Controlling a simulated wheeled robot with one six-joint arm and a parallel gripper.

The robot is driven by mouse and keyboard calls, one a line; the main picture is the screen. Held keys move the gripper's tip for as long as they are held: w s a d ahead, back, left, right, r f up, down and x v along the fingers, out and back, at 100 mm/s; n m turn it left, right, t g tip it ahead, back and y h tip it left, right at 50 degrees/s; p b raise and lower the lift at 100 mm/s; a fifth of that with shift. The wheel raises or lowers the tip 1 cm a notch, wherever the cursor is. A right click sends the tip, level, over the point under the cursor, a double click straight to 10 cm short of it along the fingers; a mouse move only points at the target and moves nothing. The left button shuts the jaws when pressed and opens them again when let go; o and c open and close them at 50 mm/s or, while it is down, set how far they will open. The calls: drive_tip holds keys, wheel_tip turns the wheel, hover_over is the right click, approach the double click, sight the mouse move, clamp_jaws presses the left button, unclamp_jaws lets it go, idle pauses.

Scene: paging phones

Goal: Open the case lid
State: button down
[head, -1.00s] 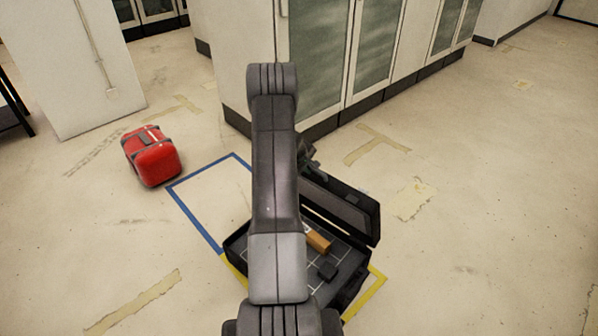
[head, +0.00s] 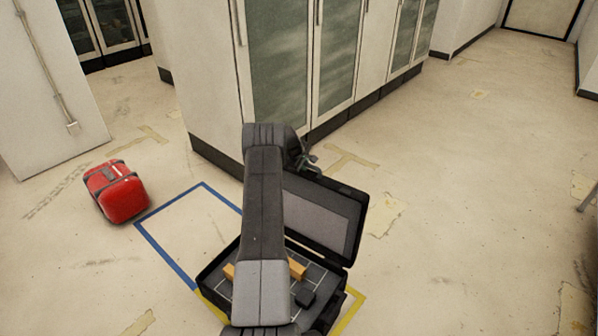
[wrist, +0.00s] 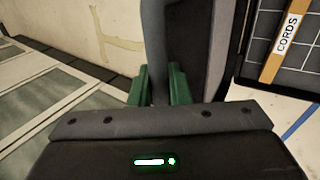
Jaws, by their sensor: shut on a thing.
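The black case (head: 207,277) stands on the floor inside a yellow tape outline, with its lid (head: 322,213) swung up, roughly upright, and its grey inner panel showing. My gripper (head: 308,162) is at the lid's upper edge, partly hidden behind my arm in the head view. In the wrist view, the green fingers (wrist: 158,86) are shut on the edge of the lid (wrist: 196,40). The case interior (wrist: 304,62) shows at the right of the wrist view, with an orange strip labelled CORDS (wrist: 286,36). My arm hides the middle of the case in the head view.
A blue tape outline (head: 165,254) left of the black case encloses bare floor. Glass-door cabinets (head: 281,75) stand behind the lid. The floor at right is mostly clear.

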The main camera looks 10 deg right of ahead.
drive_tip(key=shift+w+d+f+b, duration=0.25)
drive_tip(key=shift+w+d+b, duration=0.15)
drive_tip(key=shift+w+d, duration=0.8)
drive_tip(key=shift+s, duration=0.1)
drive_tip(key=c, duration=1.4)
unclamp_jaws()
drive_tip(key=b+v, duration=0.1)
drive_tip(key=v, duration=1.3)
drive_tip(key=shift+d, duration=0.1)
drive_tip(key=x, duration=1.2)
drive_tip(key=shift+f+p, duration=0.3)
drive_tip(key=shift+p, duration=0.15)
